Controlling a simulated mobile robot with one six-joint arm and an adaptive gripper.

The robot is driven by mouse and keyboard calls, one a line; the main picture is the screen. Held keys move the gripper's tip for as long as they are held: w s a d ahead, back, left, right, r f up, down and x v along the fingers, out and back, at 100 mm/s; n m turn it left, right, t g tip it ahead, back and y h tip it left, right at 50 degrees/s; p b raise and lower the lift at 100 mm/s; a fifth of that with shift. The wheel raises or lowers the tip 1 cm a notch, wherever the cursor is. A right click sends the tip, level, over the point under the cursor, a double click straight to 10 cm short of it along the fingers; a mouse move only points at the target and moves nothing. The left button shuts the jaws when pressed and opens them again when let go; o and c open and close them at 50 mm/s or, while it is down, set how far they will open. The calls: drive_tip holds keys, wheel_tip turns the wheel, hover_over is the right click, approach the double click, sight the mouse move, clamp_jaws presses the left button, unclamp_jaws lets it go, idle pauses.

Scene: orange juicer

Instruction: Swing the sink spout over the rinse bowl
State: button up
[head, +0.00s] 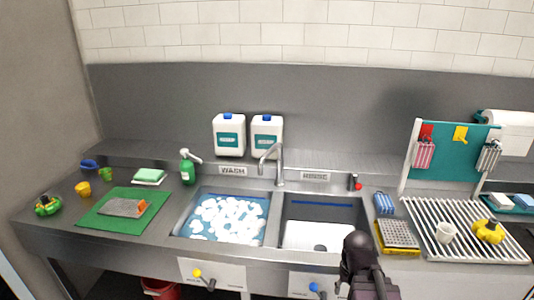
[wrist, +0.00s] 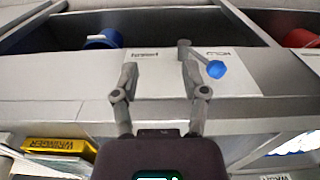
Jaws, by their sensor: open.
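The sink spout (head: 279,164) is a grey curved tap on the back ledge, between the wash bowl and the rinse bowl. Its outlet points left and forward, toward the back right corner of the wash bowl (head: 182,222). The rinse bowl (head: 361,213) is to the right of the spout, with a white bottom showing and a blue strip at its back. My gripper (wrist: 159,76) is open and empty in the wrist view, facing the front panel below the counter. In the head view my dark arm covers part of the rinse bowl's right front; the fingers are hidden there.
A blue-knobbed lever (wrist: 215,69) is close to the right finger in the wrist view; contact is unclear. A yellow-knobbed lever (head: 197,273) is below the foam-filled wash bowl. Two white jugs (head: 229,134) stand behind the spout. A drying rack (head: 470,246) is at right.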

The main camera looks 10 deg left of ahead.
drive_tip(key=shift+o, duration=0.4)
wheel_tip(320, 180, up, 36)
drive_tip(key=m+y+p, duration=0.2)
drive_tip(key=m+p, duration=0.2)
drive_tip(key=p, duration=3.2)
hover_over(266, 153)
drive_tip(key=s+d, duration=0.1)
drive_tip(key=d, duration=0.2)
drive_tip(key=shift+a+t, duration=0.1)
drive_tip(key=shift+t, duration=0.3)
drive_tip(key=shift+f+b, duration=0.15)
drive_tip(key=shift+b, duration=0.2)
drive_tip(key=f+b, duration=0.4)
drive_tip(key=a+f+b, duration=0.1)
drive_tip(key=f+b, duration=0.4)
drive_tip(key=w+a+f+b, duration=0.1)
drive_tip(key=f+b, duration=0.3)
drive_tip(key=shift+a+f, duration=0.15)
drive_tip(key=shift+a, duration=0.1)
clamp_jaws()
